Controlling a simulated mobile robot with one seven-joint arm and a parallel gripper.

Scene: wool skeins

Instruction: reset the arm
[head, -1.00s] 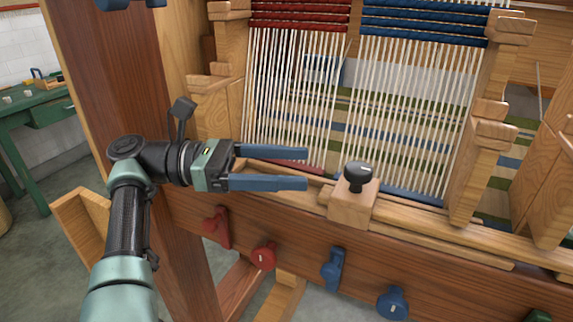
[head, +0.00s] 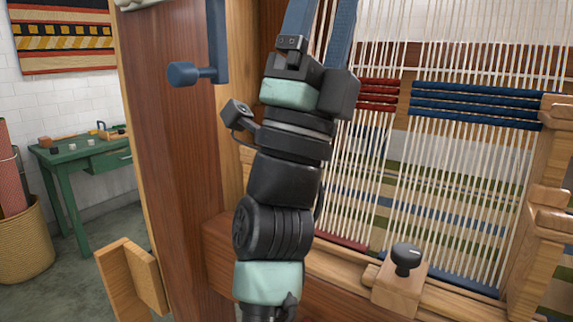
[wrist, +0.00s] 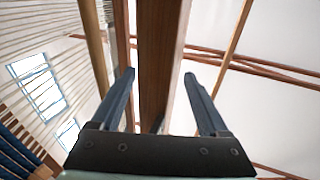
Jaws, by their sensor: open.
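My gripper (head: 320,14) points upward in the head view, at the end of my raised arm. Its two blue fingers are apart with nothing between them, and their tips are cut off by the top edge. In the wrist view my gripper (wrist: 159,75) is also open and empty. It faces a brown wooden beam (wrist: 160,50) and the ceiling. My arm stands upright in front of the loom's left post (head: 175,150) and hides part of the warp. I cannot tell how far the fingers are from the beam.
The loom's white warp threads (head: 455,190) with red bars (head: 378,94) and blue bars (head: 470,108) are at right. A wooden block with a black knob (head: 406,258) sits on the front rail. A blue handle (head: 190,72) sticks out near my arm. A green table (head: 85,155) stands far left.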

